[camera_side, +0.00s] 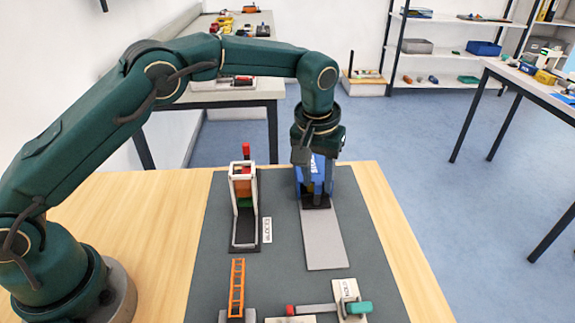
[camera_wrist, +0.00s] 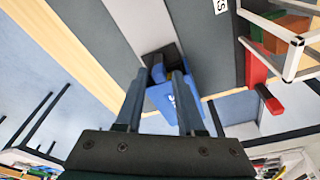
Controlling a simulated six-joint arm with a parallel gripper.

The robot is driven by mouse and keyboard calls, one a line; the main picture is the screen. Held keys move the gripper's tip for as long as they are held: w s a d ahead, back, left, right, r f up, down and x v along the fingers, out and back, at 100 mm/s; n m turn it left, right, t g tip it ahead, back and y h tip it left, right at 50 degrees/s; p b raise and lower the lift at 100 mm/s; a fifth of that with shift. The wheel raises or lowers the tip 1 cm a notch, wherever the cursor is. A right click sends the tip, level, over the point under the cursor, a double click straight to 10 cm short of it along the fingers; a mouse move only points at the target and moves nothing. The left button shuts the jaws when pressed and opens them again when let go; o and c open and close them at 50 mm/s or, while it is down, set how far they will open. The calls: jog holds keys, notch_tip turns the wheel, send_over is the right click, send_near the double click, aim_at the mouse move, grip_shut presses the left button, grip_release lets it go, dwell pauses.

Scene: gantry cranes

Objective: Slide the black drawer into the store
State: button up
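The black drawer (camera_side: 315,203) is a small dark piece at the far end of a light grey strip (camera_side: 323,238). It also shows beyond the fingertips in the wrist view (camera_wrist: 165,52). A blue box with white marking, seemingly the store (camera_side: 328,168), stands at the strip's far end, partly hidden by my gripper; it also shows in the wrist view (camera_wrist: 159,98). My gripper (camera_side: 318,191) points down in front of the blue box, its fingertips low at the black piece. In the wrist view its fingers (camera_wrist: 168,73) have a narrow gap; any hold is hidden.
A white-framed stand (camera_side: 243,190) with a red post and coloured pieces stands left of the strip. An orange ladder-like piece (camera_side: 237,287) and a small beige block with a teal-ended bar (camera_side: 347,297) are nearer. The grey strip's near part is clear.

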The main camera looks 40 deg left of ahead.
jog(key=shift+w+r, duration=0.15)
jog(key=shift+r, duration=2.75)
notch_tip(320, 180, up, 9)
jog(key=s+a+t, duration=0.1)
jog(key=a+t, duration=0.1)
jog(key=a, duration=0.1)
jog(key=s+a+r+t, duration=0.1)
jog(key=s+a+r, duration=0.15)
jog(key=s, duration=0.25)
jog(key=s+a+r, duration=0.1)
jog(key=s+r, duration=0.3)
jog(key=s, duration=0.1)
jog(key=s+a+f+m, duration=0.1)
jog(key=s+f+m, duration=0.1)
jog(key=s+f, duration=0.9)
jog(key=s, duration=0.3)
jog(key=shift+a+m+h, duration=0.3)
jog(key=shift+m, duration=0.1)
